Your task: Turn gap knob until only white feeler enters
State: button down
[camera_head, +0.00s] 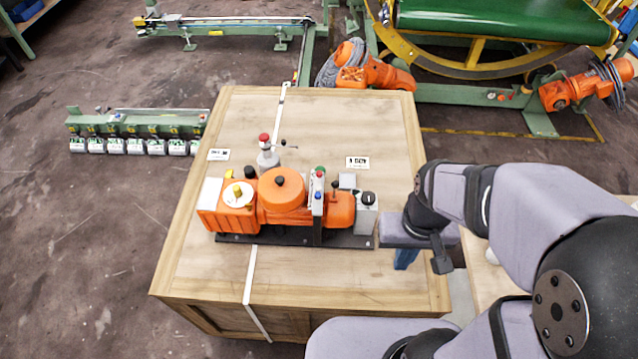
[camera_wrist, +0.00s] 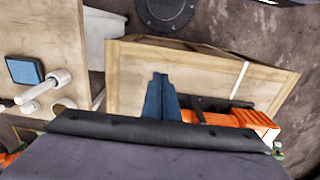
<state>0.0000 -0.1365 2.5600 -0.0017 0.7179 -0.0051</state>
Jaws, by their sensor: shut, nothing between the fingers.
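An orange machine (camera_head: 281,205) on a black base plate sits on a wooden crate top. A yellow knob (camera_head: 237,190) stands on a white round dial at its left end. A black knob (camera_head: 368,198) tops a grey block at its right end. I cannot tell which is the gap knob, and I make out no feelers. My gripper (camera_head: 404,262) has blue fingers, shut and empty, right of the machine and apart from it. In the wrist view the fingers (camera_wrist: 160,88) point over bare wood; part of the orange machine (camera_wrist: 243,118) shows to their right.
A red-topped post (camera_head: 264,143) with a thin lever stands behind the machine. Small buttons (camera_head: 318,196) sit on an upright grey bar in front. Two printed labels (camera_head: 357,162) lie on the crate top (camera_head: 330,120). Bare wood lies behind and in front of the machine.

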dwell(0.5)
jog(key=c, duration=2)
grip_release()
jog(key=shift+w, duration=0.15)
jog(key=b, duration=0.6)
send_near(319, 188)
jog(key=shift+s+d+f, duration=0.1)
jog(key=shift+s+d, duration=0.15)
jog(key=shift+d, duration=0.1)
jog(key=shift+w+a+f, duration=0.1)
jog(key=shift+w+a, duration=0.15)
jog(key=shift+a, duration=0.2)
jog(key=shift+f+p, duration=1.1)
jog(key=shift+f, duration=2.55)
